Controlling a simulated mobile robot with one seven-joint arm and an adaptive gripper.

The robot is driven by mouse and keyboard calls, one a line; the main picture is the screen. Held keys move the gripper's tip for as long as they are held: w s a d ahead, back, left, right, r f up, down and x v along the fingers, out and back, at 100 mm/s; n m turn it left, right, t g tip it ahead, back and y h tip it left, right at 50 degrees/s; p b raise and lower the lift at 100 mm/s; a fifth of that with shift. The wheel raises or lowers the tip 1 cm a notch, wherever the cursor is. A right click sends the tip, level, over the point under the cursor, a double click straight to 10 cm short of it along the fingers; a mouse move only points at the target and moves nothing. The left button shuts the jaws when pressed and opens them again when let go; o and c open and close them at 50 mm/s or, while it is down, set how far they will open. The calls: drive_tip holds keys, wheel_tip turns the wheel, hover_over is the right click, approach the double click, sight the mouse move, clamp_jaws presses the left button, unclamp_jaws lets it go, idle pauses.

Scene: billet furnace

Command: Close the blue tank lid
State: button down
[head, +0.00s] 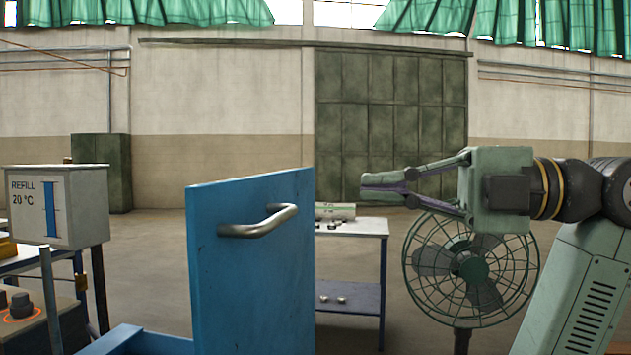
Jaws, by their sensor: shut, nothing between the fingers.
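The blue tank lid (245,285) stands nearly upright at the centre left of the head view. A grey metal bar handle (258,222) is fixed on its face. The blue tank edge (135,340) shows at the bottom left, beside the lid's lower part; most of the tank is out of the picture. My gripper (372,189) comes in from the right, its fingers shut and empty, pointing left. It is to the right of the lid and appears apart from it, roughly at the height of the lid's upper part.
A green fan (470,268) stands behind and below my gripper. A small table (370,229) with little parts stands behind the lid. A white box marked REFILL 20 °C (60,205) and a knobbed control panel (25,325) are at the left. Floor shows between them and the lid.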

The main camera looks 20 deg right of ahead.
sight(241, 184)
drive_tip(key=p+x, duration=0.3)
drive_tip(key=x, duration=0.9)
drive_tip(key=shift+a+r, duration=0.1)
drive_tip(key=shift+w+a, duration=0.25)
drive_tip(key=shift+a, duration=0.15)
drive_tip(key=shift+a, duration=0.1)
